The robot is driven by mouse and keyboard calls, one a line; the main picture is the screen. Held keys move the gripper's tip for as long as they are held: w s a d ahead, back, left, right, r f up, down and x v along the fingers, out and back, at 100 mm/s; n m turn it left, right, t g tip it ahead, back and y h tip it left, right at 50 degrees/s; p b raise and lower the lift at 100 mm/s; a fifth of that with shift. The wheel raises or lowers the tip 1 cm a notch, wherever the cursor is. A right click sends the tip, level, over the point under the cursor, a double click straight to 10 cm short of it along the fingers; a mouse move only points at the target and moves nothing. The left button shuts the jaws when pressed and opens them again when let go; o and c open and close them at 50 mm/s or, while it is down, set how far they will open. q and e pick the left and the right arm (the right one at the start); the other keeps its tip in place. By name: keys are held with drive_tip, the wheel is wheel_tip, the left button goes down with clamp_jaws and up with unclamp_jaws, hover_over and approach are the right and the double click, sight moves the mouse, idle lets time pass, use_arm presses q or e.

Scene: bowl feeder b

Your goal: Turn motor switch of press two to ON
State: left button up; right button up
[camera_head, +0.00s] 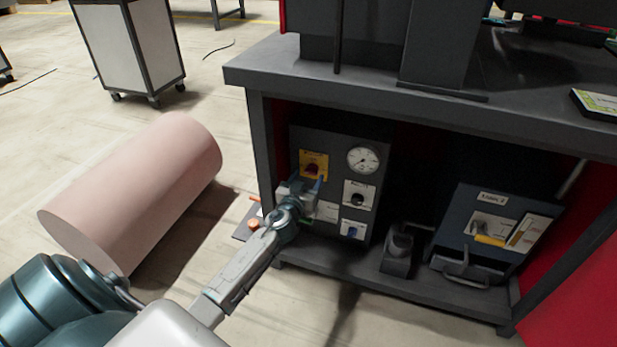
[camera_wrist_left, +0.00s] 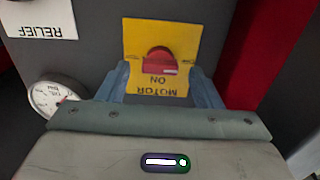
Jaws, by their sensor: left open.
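The motor switch (camera_wrist_left: 160,62) is a red knob on a yellow plate (camera_wrist_left: 189,38); in the left wrist view the plate's words MOTOR and ON appear upside down. In the head view the yellow plate (camera_head: 314,159) sits at the upper left of a dark panel (camera_head: 340,137) under the bench. My left gripper (camera_head: 307,186) is open in front of the panel, just below the plate. In the left wrist view its two blue fingers (camera_wrist_left: 161,82) stand on either side of the knob, with gaps. Whether the fingertips touch the plate, I cannot tell. My right gripper is not in view.
The panel also bears a round gauge (camera_head: 363,160) and a RELIEF label (camera_wrist_left: 42,18). The grey bench top (camera_head: 420,113) overhangs the panel. A blue box (camera_head: 497,233) stands to the right on the lower shelf. A pink cylinder (camera_head: 135,190) lies on the floor at left.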

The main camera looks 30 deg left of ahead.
use_arm(q)
drive_tip(key=shift+w+a, duration=0.15)
drive_tip(key=shift+w, duration=0.4)
drive_tip(key=c, duration=1)
